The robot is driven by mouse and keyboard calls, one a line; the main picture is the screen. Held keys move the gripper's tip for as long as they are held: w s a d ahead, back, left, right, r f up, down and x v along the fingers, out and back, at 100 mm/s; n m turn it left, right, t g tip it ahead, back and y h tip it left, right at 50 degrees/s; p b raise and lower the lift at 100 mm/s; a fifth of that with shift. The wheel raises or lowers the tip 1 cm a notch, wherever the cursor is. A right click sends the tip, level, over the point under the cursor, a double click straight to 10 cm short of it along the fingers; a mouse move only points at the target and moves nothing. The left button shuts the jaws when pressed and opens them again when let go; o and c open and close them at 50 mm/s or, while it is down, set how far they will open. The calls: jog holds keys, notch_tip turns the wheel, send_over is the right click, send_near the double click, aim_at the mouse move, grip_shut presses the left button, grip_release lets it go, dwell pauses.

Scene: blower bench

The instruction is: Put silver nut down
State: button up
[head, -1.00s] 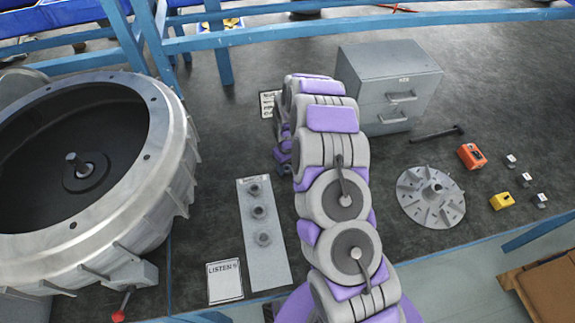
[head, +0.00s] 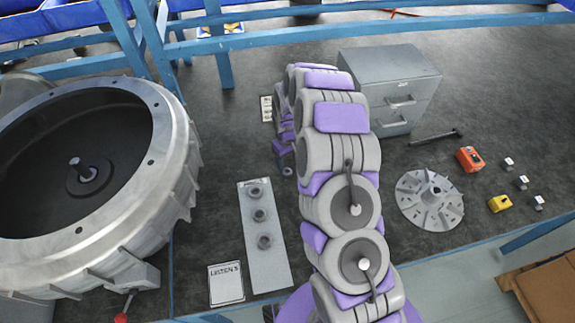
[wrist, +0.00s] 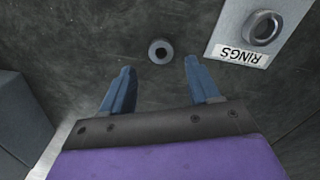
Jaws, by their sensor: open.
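The silver nut (wrist: 160,51), a small grey ring shape with a dark hole, lies on the dark bench top in the wrist view. My gripper (wrist: 158,80) is open, with its two blue fingers apart. The nut shows beyond the fingertips, roughly between them, and touches neither finger in the picture. In the head view my gripper (head: 281,158) is low over the bench beside my arm.
A grey plate labelled RINGS (wrist: 232,40) with a ring (wrist: 263,28) lies right of the nut. In the head view, the plate (head: 268,268) holds three rings. A large round housing (head: 190,150) stands left; a drawer cabinet (head: 385,70) and a finned disc (head: 430,198) are right.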

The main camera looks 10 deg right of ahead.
jog(key=s+a+r+m+p, duration=0.1)
jog(key=s+r, duration=0.7)
jog(key=r, duration=0.4)
jog(key=s+a+r, duration=0.1)
jog(key=s+r, duration=0.7)
jog(key=r, duration=0.4)
jog(key=s+d+r+m+g, duration=0.1)
jog(key=s+r, duration=0.2)
jog(key=s, duration=1)
jog(key=s+d+r+m, duration=0.1)
jog(key=s+r+m, duration=0.1)
jog(key=s, duration=1.1)
jog(key=shift+r+g, duration=0.4)
jog(key=shift+r, duration=0.15)
jog(key=shift+c, duration=0.4)
